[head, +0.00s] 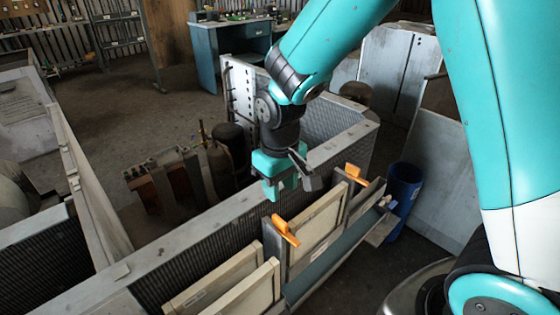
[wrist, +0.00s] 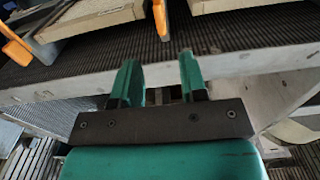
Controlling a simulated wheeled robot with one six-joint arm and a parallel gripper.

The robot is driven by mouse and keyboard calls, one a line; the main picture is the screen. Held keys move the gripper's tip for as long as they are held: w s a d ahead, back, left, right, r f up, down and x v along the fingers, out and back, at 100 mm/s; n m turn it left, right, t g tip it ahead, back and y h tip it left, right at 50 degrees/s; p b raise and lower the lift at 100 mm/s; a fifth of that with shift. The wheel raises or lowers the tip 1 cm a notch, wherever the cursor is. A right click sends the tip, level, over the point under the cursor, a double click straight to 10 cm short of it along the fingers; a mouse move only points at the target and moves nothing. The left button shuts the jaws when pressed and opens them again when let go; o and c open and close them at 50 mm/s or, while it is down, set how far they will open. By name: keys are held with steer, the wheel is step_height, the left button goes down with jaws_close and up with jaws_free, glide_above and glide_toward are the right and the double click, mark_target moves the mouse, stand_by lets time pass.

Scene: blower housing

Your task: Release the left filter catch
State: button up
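The left filter catch (head: 285,230) is an orange lever on a grey post between the pale filter panels, tilted down to the right. A second orange catch (head: 354,173) sits farther right and back. My gripper (head: 282,190) is above the housing's long grey rim, apart from both catches. In the wrist view its two green fingers (wrist: 158,78) stand apart with nothing between them. That view also shows two orange catches, one at the top middle (wrist: 160,20) and one at the left edge (wrist: 15,42). I cannot tell for certain which is the left one.
The grey housing rim (head: 190,228) runs diagonally below my gripper. Pale framed filter panels (head: 318,228) stand on its near side. A blue bin (head: 403,187) stands to the right. Dark tanks (head: 229,150) stand behind the rim. A blue workbench (head: 232,48) is at the back.

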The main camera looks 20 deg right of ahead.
step_height(320, 180, up, 7)
steer(key=shift+f, duration=0.15)
stand_by(0.4)
